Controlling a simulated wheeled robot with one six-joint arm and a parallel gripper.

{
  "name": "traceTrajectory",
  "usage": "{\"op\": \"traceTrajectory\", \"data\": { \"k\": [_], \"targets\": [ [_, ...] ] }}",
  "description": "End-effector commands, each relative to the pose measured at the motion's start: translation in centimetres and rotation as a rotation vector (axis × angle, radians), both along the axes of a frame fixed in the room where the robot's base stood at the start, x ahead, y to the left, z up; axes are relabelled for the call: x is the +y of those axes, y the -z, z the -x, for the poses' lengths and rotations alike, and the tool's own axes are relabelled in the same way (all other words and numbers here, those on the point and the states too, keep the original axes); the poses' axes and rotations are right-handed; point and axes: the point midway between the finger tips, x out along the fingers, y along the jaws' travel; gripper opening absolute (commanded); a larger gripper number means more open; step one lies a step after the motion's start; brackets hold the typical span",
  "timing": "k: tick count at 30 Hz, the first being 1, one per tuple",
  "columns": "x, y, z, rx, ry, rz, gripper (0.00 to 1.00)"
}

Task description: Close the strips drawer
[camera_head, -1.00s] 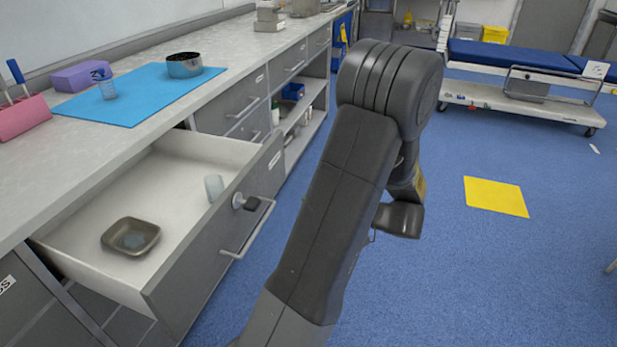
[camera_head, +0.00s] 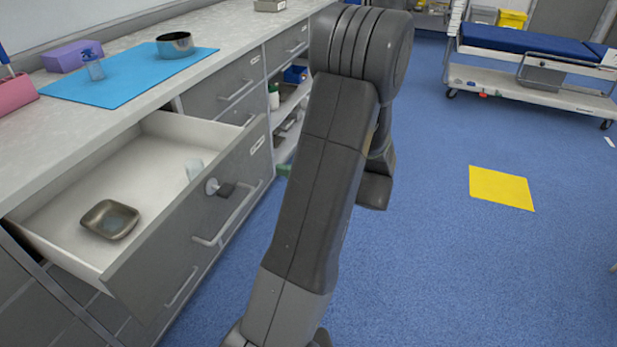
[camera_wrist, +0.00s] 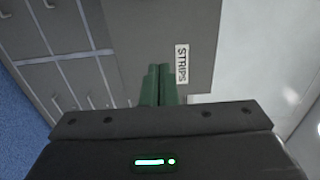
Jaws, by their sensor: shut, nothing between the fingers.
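The strips drawer (camera_head: 150,262) is pulled out of the grey cabinet at the left of the head view. Its front has a bar handle and a round knob. In the wrist view the drawer front (camera_wrist: 150,35) fills the upper middle, with the label STRIPS (camera_wrist: 181,64). My gripper (camera_wrist: 158,72) shows there as two green fingers, shut together and empty, in front of the drawer front beside the label. I cannot tell whether they touch it. In the head view my arm hides most of the gripper; a green bit (camera_head: 283,170) shows beside the drawer's far end.
A small metal dish (camera_head: 110,219) and a clear cup (camera_head: 194,169) are inside the drawer. The counter (camera_head: 110,120) above holds a blue mat (camera_head: 128,80), a metal bowl (camera_head: 175,45) and a purple box (camera_head: 72,56). The blue floor to the right is clear around a yellow square (camera_head: 501,188).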

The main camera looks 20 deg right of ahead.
Motion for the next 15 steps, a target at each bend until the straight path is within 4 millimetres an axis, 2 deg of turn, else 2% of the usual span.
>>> {"op": "traceTrajectory", "data": {
  "k": [6, 15],
  "targets": [
    [2.4, 0.0, -1.6, 0.000, -0.003, 0.000, 0.00],
    [3.1, 0.0, -2.2, 0.000, 0.000, 0.000, 0.00]
  ]
}}
